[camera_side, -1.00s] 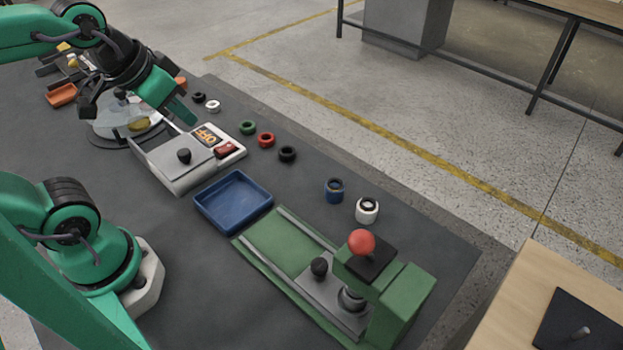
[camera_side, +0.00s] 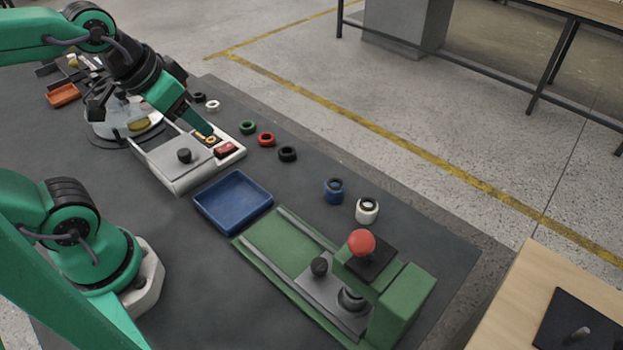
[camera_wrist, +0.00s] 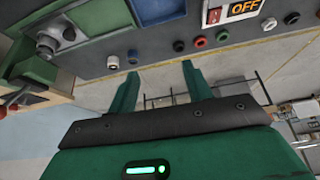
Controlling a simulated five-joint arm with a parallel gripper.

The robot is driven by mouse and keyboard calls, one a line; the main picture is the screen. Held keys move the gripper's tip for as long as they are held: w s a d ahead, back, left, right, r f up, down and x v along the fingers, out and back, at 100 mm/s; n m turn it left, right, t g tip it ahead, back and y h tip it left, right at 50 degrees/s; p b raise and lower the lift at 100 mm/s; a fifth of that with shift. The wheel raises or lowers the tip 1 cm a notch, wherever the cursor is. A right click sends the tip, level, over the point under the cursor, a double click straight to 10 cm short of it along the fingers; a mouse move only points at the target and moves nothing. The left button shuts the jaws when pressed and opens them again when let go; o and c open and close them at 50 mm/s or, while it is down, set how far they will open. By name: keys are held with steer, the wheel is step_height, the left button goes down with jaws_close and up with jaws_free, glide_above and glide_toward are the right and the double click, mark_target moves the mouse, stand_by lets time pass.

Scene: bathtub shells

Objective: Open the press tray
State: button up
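The green press (camera_side: 400,305) stands at the lower right in the side view, with a red ball on top. Its grey press tray (camera_side: 313,288) lies on the green base under the press head. A black knob (camera_side: 319,267) stands up from the tray. The press also shows at the upper left of the wrist view (camera_wrist: 32,68), with the tray's grey plate (camera_wrist: 22,42) beside it. My gripper (camera_side: 208,130) is above the OFF end of the white box, well away from the press. In the wrist view its two fingers (camera_wrist: 158,82) are apart with nothing between them.
The white box (camera_side: 190,184) has a grey lid with a black knob and a red switch. An empty blue tray (camera_side: 232,203) sits between box and press. Several small rings (camera_side: 287,154) line the mat's far side. A blue and a white cylinder (camera_side: 367,210) stand near the press.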

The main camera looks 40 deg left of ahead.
steer(key=w+d+f+m+g+h, duration=0.1)
steer(key=w+d+f+m, duration=0.15)
steer(key=d, duration=0.35)
steer(key=w+d+f+m+h, duration=0.1)
steer(key=w+d+f+m, duration=0.1)
steer(key=d+f, duration=0.25)
steer(key=m+g, duration=0.1)
steer(key=m, duration=0.3)
glide_toward(319, 263)
steer(key=shift+w+a+f+h, duration=0.2)
steer(key=shift+f+h, duration=0.2)
steer(key=shift+x, duration=3.85)
steer(key=shift+s+f, duration=0.1)
jaws_close()
